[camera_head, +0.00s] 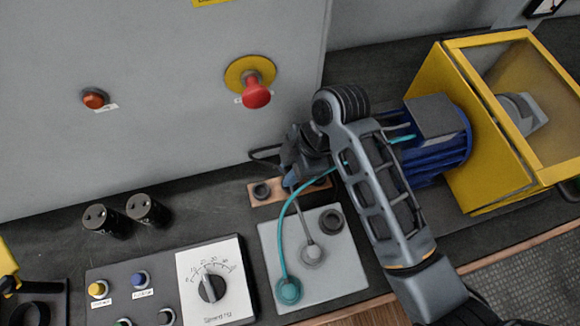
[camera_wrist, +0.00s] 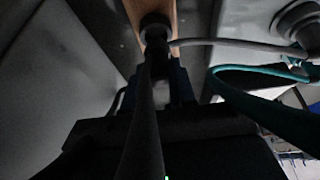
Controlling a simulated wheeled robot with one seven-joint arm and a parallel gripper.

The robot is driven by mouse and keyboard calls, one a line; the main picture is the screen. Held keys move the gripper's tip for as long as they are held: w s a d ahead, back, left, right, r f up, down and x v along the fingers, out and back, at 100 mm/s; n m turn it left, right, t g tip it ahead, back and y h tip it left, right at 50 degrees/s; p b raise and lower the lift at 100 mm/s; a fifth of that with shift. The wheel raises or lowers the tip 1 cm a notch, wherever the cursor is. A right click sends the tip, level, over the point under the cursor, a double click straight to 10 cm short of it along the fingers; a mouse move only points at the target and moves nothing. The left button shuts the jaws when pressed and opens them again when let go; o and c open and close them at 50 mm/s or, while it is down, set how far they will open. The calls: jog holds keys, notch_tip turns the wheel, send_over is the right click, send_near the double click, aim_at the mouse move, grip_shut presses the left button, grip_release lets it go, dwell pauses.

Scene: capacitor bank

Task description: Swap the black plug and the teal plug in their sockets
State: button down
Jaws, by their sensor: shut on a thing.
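The teal plug (camera_head: 288,290) sits in the front left socket of the light grey plate (camera_head: 345,275), its teal cable arching up behind my arm. My gripper (camera_head: 290,180) is over the copper-coloured strip (camera_head: 275,194) behind the plate. It is shut on a dark plug, apparently the black plug, mostly hidden in the head view. In the wrist view the dark plug (camera_wrist: 155,40) is at the strip (camera_wrist: 128,12), with a dark cable running towards the camera. Whether it is seated cannot be told. An empty black-ringed socket (camera_head: 332,220) shows at the plate's back right.
A grey plug (camera_head: 312,255) with a grey cable stands mid-plate. A black socket (camera_head: 262,190) is at the strip's left end. A control panel with a dial (camera_head: 211,288) is left of the plate. A blue motor (camera_head: 440,140) and yellow guard (camera_head: 465,130) stand right.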

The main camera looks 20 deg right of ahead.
jog(key=shift+f+b, duration=0.7)
jog(key=shift+f, duration=0.6)
jog(key=c, duration=0.8)
grip_release()
jog(key=shift+c, duration=0.2)
